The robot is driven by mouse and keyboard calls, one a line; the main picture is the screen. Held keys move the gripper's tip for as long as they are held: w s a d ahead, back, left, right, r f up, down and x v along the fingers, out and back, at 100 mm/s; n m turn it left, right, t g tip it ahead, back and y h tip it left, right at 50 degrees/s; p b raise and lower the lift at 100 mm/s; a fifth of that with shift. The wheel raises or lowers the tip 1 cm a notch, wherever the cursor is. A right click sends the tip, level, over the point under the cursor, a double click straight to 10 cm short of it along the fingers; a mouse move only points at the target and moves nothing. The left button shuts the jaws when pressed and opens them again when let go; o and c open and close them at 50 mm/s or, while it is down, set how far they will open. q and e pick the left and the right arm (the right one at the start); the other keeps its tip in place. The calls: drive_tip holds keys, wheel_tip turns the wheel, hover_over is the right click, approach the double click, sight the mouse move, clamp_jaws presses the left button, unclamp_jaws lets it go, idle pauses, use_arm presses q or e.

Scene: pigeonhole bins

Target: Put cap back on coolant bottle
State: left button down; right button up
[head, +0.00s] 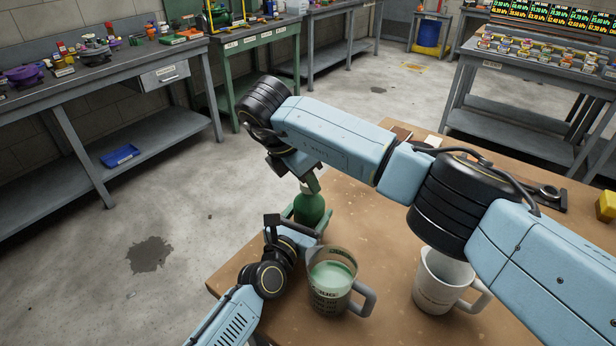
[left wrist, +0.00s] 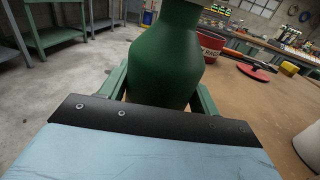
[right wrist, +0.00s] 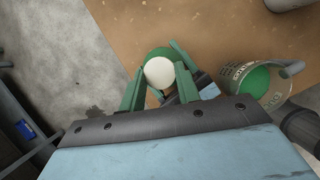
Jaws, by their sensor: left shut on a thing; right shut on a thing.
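The green coolant bottle (head: 309,209) stands upright near the table's left edge. My left gripper (head: 303,226) is shut on its body; the left wrist view shows the bottle (left wrist: 165,60) between the green fingers (left wrist: 160,95). My right gripper (head: 311,184) is directly above the bottle, pointing down. In the right wrist view its fingers (right wrist: 160,78) are shut on a round white cap (right wrist: 159,72), with the green bottle behind it. The cap looks lined up over the bottle top, but I cannot tell whether they touch.
A clear measuring jug (head: 331,284) with green liquid stands close to my left gripper. A white jug (head: 441,282) stands further right, below my right arm. A red container (left wrist: 211,45) shows beyond the bottle. The wooden tabletop (head: 385,318) is bare between the jugs.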

drive_tip(key=m+g, duration=0.1)
drive_tip(key=m, duration=0.2)
drive_tip(key=shift+w+h, duration=0.1)
drive_tip(key=shift+h, duration=0.2)
drive_tip(key=o, duration=0.9)
drive_tip(key=shift+r, duration=0.1)
drive_tip(key=shift+r, duration=2.2)
